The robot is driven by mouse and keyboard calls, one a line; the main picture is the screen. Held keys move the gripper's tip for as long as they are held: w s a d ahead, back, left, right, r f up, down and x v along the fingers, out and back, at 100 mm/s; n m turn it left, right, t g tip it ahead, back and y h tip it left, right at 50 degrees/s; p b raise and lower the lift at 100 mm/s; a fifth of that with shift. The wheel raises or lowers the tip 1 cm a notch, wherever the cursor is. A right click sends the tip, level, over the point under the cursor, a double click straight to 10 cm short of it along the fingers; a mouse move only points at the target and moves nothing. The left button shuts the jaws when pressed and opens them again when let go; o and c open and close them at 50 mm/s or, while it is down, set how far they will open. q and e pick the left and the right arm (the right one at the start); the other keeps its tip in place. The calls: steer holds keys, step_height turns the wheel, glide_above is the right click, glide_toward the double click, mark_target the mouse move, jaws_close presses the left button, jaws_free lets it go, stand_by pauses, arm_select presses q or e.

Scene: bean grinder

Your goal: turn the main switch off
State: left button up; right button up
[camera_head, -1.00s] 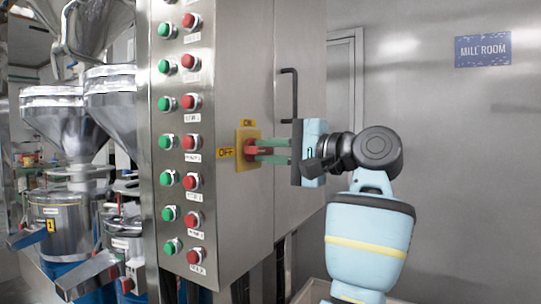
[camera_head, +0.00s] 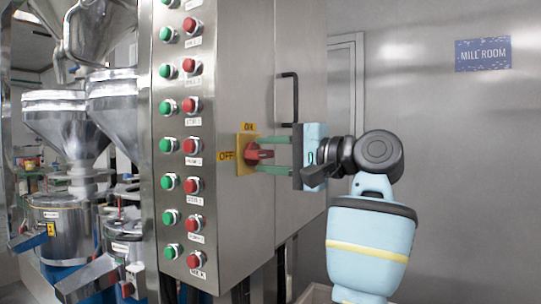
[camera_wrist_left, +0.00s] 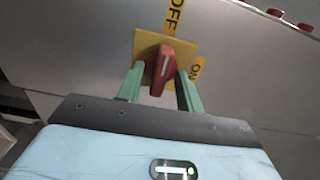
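The main switch is a red rotary knob (camera_head: 255,153) on a yellow plate (camera_head: 245,141) on the steel cabinet's side. An ON label (camera_head: 249,127) is above it and an OFF label (camera_head: 226,155) to its left. The knob lies roughly level, in line with OFF. In the left wrist view the knob (camera_wrist_left: 160,72) also lines up with the OFF label (camera_wrist_left: 173,14), and the ON label (camera_wrist_left: 196,68) is to the side. My left gripper (camera_head: 260,155) is open, its green fingers above and below the knob, with visible gaps. My right gripper is out of view.
Green and red push buttons (camera_head: 190,105) run down the cabinet's narrow front. A black door handle (camera_head: 294,96) is just above my left gripper. Steel hoppers (camera_head: 62,130) stand at left. A wall with a MILL ROOM sign (camera_head: 483,54) is at right.

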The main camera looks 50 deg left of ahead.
arm_select(q)
steer(key=shift+d, duration=0.1)
steer(key=v, duration=0.7)
steer(key=shift+d, duration=0.3)
steer(key=shift+r, duration=0.1)
